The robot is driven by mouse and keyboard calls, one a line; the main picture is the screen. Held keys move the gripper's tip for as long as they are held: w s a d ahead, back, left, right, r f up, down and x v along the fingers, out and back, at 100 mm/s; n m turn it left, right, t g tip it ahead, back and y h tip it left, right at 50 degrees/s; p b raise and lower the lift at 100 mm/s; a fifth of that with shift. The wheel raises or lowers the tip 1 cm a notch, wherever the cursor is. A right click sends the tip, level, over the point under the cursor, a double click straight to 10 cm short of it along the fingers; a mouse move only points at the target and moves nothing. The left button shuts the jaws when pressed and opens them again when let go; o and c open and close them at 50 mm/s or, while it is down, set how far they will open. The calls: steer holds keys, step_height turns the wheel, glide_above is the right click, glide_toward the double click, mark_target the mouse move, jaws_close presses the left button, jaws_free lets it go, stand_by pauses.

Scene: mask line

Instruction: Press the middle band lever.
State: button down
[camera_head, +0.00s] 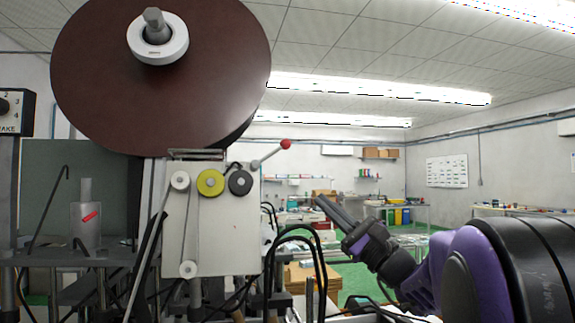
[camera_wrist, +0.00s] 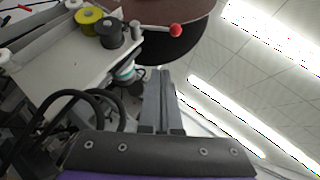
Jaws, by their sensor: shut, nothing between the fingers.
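A lever with a red ball knob (camera_head: 286,144) sticks out to the upper right from the grey machine panel (camera_head: 205,245), beside the black roller. It also shows in the wrist view, where the red knob (camera_wrist: 176,30) lies just above my fingertips. It is the only ball-knobbed lever I see; no label shows whether it is the middle band lever. My gripper (camera_head: 322,203) is shut and empty, pointing up and left. In the head view it is below and right of the knob, apart from it. In the wrist view the shut fingers (camera_wrist: 159,78) point toward the knob.
A large brown reel (camera_head: 160,90) hangs above the panel. White, yellow (camera_head: 210,183) and black (camera_head: 240,182) rollers sit on the panel. Black cables (camera_head: 298,232) arch between the panel and my gripper. A small red-marked part (camera_head: 90,216) is at the left. Open air lies right of the knob.

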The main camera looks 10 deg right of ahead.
mark_target(270, 155)
steer(key=s+a+r+p+x, duration=0.1)
steer(key=s+x, duration=0.1)
steer(key=x, duration=1)
steer(key=shift+w+a+r+p, duration=0.15)
steer(key=shift+w+r+p, duration=0.15)
steer(key=shift+r, duration=0.25)
